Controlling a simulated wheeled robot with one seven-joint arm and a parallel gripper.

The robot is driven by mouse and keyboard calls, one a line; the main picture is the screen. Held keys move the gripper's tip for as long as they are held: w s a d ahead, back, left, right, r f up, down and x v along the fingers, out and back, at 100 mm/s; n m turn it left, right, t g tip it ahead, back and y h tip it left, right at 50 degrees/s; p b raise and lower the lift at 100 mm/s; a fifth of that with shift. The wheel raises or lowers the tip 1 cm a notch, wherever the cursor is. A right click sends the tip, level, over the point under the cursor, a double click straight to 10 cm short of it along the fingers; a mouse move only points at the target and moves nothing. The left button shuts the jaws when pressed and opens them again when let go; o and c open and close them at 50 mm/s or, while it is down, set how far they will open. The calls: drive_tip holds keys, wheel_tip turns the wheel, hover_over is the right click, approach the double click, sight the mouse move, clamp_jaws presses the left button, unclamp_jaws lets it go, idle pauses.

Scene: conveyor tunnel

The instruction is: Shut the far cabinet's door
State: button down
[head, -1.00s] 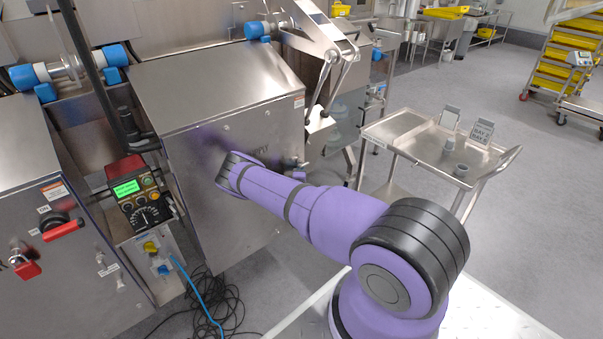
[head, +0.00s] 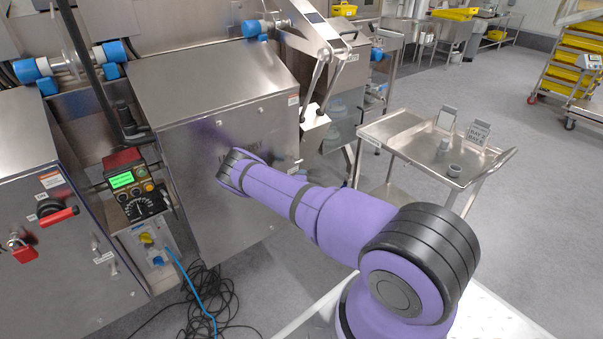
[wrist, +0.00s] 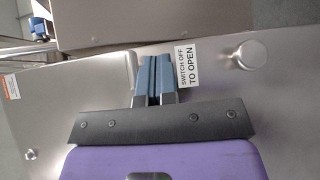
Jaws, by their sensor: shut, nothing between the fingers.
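The far cabinet (head: 195,95) is the sloped-top steel box in the middle of the head view. Its door (head: 190,185) is a broad steel front panel with dark lettering, partly covered by my arm. I cannot tell whether the door is fully flush with its frame. In the wrist view a steel panel (wrist: 215,82) bears a round knob (wrist: 252,54) and a "SWITCH OFF TO OPEN" label (wrist: 189,66). My gripper (wrist: 155,60) is shut and empty, with its fingers at this panel. I cannot tell whether they touch it. The fingers are hidden in the head view.
A near cabinet (head: 50,265) with red handles stands at left. A control box (head: 128,185) stands between the cabinets. Black and blue cables (head: 205,300) lie on the floor below. A steel cart (head: 400,140) stands to the right, with open floor beyond it.

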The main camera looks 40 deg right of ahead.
drive_tip(key=s, duration=0.8)
drive_tip(key=shift+s, duration=0.3)
wheel_tip(320, 180, up, 21)
drive_tip(key=m+g+h, duration=0.5)
drive_tip(key=m+g, duration=0.3)
drive_tip(key=s+a+r+m+g+y, duration=0.2)
drive_tip(key=s+a+r+m+g, duration=0.15)
drive_tip(key=r, duration=0.55)
drive_tip(key=s+a+r+m+g+y, duration=0.2)
drive_tip(key=s+a+r+g, duration=0.15)
drive_tip(key=r, duration=0.65)
drive_tip(key=s+a+r+t+y, duration=0.2)
drive_tip(key=s+a+r+y, duration=0.6)
drive_tip(key=s+a+r, duration=0.6)
drive_tip(key=s+a+r+n+t+y, duration=0.2)
drive_tip(key=s+a+r+t+y, duration=0.1)
drive_tip(key=s+a, duration=0.4)
drive_tip(key=s+a+r+n+t+y, duration=0.2)
drive_tip(key=s+a, duration=0.4)
drive_tip(key=s, duration=0.4)
wheel_tip(320, 180, up, 2)
drive_tip(key=shift+a+r+t+y, duration=0.1)
drive_tip(key=shift+a+t+y, duration=0.3)
drive_tip(key=shift+t, duration=0.1)
